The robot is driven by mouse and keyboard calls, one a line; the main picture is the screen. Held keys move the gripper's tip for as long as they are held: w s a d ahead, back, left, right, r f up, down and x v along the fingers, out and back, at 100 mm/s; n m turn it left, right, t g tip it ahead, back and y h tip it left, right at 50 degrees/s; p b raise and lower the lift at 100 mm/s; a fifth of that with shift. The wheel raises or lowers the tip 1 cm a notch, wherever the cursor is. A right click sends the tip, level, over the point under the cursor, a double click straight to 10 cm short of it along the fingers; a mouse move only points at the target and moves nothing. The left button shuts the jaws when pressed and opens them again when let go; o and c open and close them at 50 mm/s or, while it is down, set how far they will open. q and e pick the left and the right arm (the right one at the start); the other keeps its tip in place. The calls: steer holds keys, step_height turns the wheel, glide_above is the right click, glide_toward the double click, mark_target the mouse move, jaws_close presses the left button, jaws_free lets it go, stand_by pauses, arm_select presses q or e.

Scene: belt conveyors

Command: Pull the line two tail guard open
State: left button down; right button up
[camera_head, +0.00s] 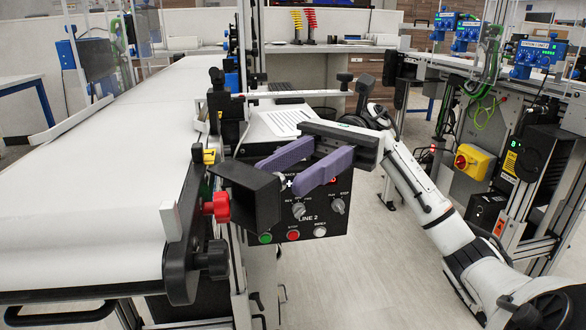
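The line two control box (322,217), lettered LINE 2, hangs at the near right side of the wide white belt conveyor (110,185). A black hood-like panel (250,193) juts out beside the conveyor's near end, left of the control box; it looks like the tail guard, but I cannot tell for certain. My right gripper (277,176) comes in from the right, with its two purple fingers apart and nothing seen between them. Its fingertips appear just above the panel and in front of the control box's top; contact is unclear. My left gripper is out of view.
A red knob (217,206) and black clamp parts stick out at the conveyor's near corner. A yellow-and-red switch (471,161) and a second line's frame stand to the right. Grey floor (380,280) is free between the lines.

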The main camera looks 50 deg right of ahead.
steer(key=shift+d, duration=0.1)
steer(key=w+d, duration=0.1)
steer(key=d, duration=0.9)
steer(key=shift+w, duration=0.1)
steer(key=shift+c, duration=0.2)
